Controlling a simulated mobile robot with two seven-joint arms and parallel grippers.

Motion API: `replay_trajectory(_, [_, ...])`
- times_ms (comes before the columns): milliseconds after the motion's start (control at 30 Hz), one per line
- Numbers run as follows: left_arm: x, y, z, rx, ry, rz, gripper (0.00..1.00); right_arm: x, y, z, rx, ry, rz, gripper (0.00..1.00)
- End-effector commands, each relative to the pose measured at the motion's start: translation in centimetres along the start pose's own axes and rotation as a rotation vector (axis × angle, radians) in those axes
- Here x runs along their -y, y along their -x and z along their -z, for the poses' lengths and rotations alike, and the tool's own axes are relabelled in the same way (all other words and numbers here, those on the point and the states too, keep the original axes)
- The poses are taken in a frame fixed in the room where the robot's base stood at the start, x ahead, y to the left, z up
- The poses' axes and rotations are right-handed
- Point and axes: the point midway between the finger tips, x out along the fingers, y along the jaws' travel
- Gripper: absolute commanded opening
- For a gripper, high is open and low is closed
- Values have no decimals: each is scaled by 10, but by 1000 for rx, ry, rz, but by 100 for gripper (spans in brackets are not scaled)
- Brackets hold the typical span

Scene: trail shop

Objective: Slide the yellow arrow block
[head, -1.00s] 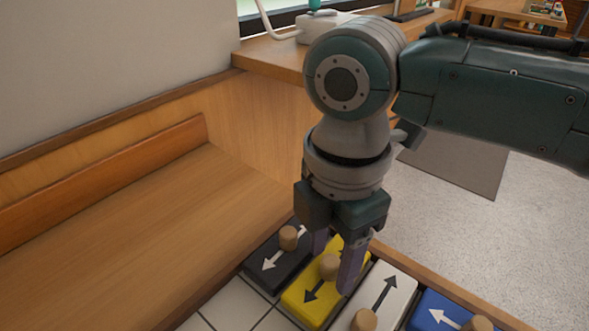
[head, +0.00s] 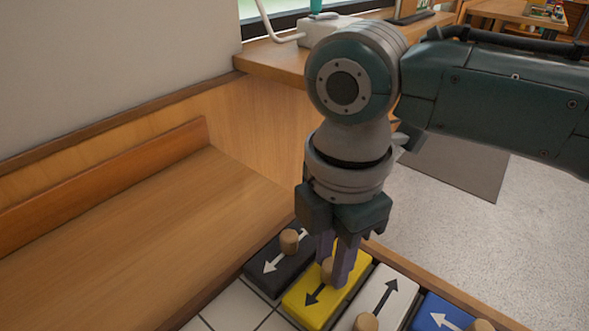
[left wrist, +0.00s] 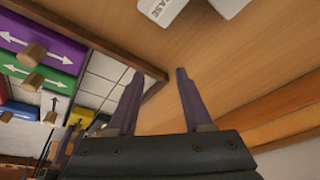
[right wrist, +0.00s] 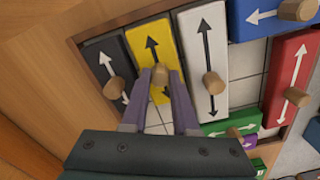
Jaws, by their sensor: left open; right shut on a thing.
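The yellow arrow block (head: 317,306) lies flat in the tray between the black and white blocks, with a double arrow and a round wooden knob on top. In the right wrist view the yellow block (right wrist: 163,48) shows its knob (right wrist: 160,75) between the fingertips. My right gripper (head: 336,276) is shut on that knob, fingers pointing down; the fingers partly hide the knob in the head view. My left gripper (left wrist: 157,76) is open and empty, seen only in the left wrist view, above a wooden surface beside the tray.
In the right wrist view, a red block (right wrist: 290,78) and a green block (right wrist: 232,123) lie across bare tiles (right wrist: 248,60). The wooden tray edge (head: 425,281) bounds the blocks.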

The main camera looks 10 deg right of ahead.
Motion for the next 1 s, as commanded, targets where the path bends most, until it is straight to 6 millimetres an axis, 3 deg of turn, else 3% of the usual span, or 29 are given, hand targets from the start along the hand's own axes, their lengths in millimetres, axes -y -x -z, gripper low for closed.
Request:
replay_trajectory(767, [2,1,0,1,-9,7,50,0,1,1,0,0,0,0])
replay_trajectory(1000, [2,32,10,1,-5,4,50,16,7,38,-4,4,5,0])
